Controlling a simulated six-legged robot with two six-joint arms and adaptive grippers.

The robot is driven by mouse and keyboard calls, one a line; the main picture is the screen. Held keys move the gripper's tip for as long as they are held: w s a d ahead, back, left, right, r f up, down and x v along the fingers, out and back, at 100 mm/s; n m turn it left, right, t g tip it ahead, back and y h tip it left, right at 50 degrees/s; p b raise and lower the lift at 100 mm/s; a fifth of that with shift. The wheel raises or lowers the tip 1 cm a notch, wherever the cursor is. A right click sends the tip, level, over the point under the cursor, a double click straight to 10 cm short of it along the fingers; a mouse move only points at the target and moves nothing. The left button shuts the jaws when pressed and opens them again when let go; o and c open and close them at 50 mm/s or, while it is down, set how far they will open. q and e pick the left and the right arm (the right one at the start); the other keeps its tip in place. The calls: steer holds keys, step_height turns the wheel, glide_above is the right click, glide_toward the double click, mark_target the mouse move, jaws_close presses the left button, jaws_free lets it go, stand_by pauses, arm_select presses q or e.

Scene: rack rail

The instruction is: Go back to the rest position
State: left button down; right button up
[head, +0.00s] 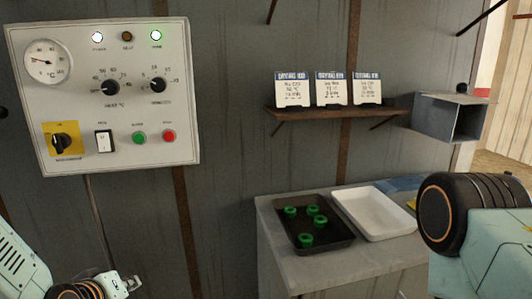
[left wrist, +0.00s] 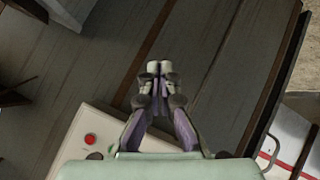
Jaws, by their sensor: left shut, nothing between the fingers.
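My left gripper (head: 122,285) is low at the left of the head view, below the control panel (head: 180,100) and apart from it. In the left wrist view my left gripper (left wrist: 153,68) is shut with its fingertips together and nothing between them. Part of the control panel (left wrist: 75,130) with a red button shows beneath it there. A large part of my right arm (head: 450,215) fills the right edge of the head view. Its gripper is not visible.
A counter (head: 275,255) at the right bears a black tray (head: 335,238) with several green rings (head: 306,240) and an empty white tray (head: 375,212). A shelf (head: 330,112) holds three cards (head: 331,88). A grey open box (head: 445,118) is mounted beside it.

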arm_select(q)
steer(key=s+d+f+m+g+b, duration=0.2)
steer(key=s+f+g, duration=0.3)
steer(key=s+f, duration=0.9)
steer(key=s+d+f+m+g+b, duration=0.3)
steer(key=s+f+m+g+b, duration=0.1)
steer(key=s+f, duration=0.9)
steer(key=s+g, duration=0.1)
steer(key=s, duration=0.3)
steer(key=shift+s+f+m+g, duration=0.25)
steer(key=shift+f+m+g, duration=0.05)
steer(key=shift+f+m, duration=0.1)
steer(key=shift+d, duration=0.15)
